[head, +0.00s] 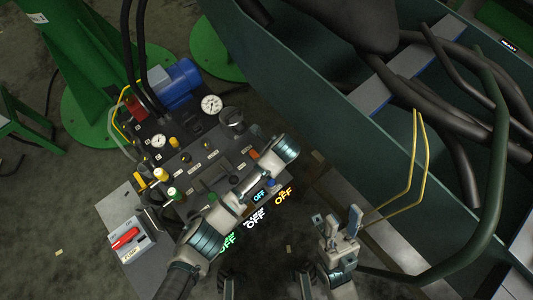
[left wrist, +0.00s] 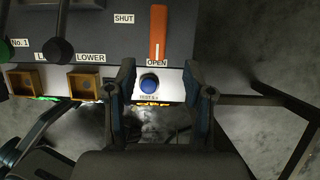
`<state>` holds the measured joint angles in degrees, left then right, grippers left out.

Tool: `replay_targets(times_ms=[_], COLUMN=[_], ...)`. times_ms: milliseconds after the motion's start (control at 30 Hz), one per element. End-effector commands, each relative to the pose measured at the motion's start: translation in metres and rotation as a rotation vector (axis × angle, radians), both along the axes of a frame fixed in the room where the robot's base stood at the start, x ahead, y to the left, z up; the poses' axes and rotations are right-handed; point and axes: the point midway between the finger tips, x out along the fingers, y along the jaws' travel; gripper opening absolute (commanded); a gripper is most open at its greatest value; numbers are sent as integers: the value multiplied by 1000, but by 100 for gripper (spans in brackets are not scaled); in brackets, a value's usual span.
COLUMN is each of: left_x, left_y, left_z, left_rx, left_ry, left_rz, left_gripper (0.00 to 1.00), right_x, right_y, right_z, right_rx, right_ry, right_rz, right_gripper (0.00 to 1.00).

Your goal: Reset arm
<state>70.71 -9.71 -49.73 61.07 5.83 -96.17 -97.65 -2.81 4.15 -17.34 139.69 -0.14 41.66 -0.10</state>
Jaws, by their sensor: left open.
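My left gripper (left wrist: 159,76) is open in the left wrist view, its two dark fingers on either side of a blue button (left wrist: 149,83) on the panel's light lower strip. I cannot tell whether a finger touches the panel. In the head view my left arm (head: 228,210) crosses over the control panel, and its jaws are hidden behind its own links. My right gripper (head: 342,222) is at the lower middle of the head view, beside the panel, with nothing visible between its fingers. Its jaw gap is too small to read.
The control panel (head: 178,158) carries gauges, knobs and a red switch (head: 125,238). In the left wrist view an orange lever (left wrist: 158,32) stands above the OPEN label. A green-walled bin (head: 290,75) with thick dark hoses and thin yellow rods (head: 414,160) lies right of the panel.

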Motion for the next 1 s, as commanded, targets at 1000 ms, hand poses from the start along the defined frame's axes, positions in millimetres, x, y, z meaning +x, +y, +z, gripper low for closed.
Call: replay_targets(times_ms=[1000], left_x=[-11], left_y=[-64], left_z=[-6], left_rx=[-515], left_ry=[-199], left_rz=[148], left_gripper=[52], right_x=[0], right_y=[0], right_z=[0], right_rx=[0], right_ry=[0], right_rz=[0], right_gripper=[40])
